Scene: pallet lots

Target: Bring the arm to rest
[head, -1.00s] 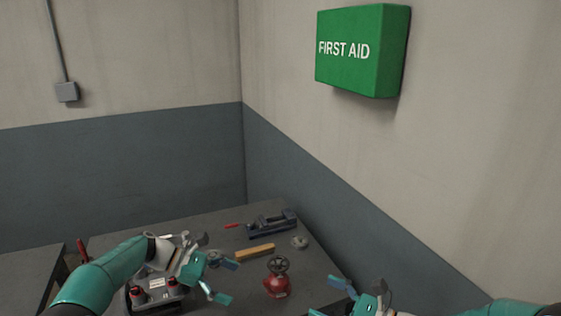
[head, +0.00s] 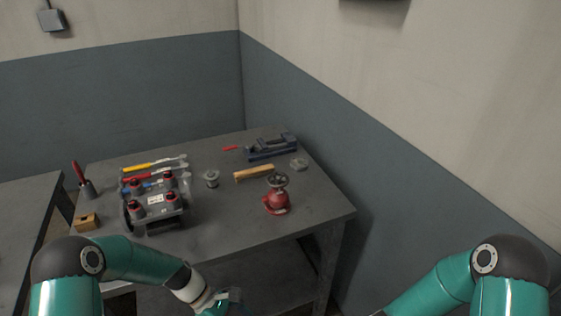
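My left arm comes in at the bottom left, and my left gripper (head: 228,298) hangs low in front of the table's front edge, partly cut off by the picture's bottom. Its fingers are too small and cut off to tell whether they are open or shut. My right arm shows at the bottom right, bent downward to the left. The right gripper is below the picture.
Walls stand close behind and right.

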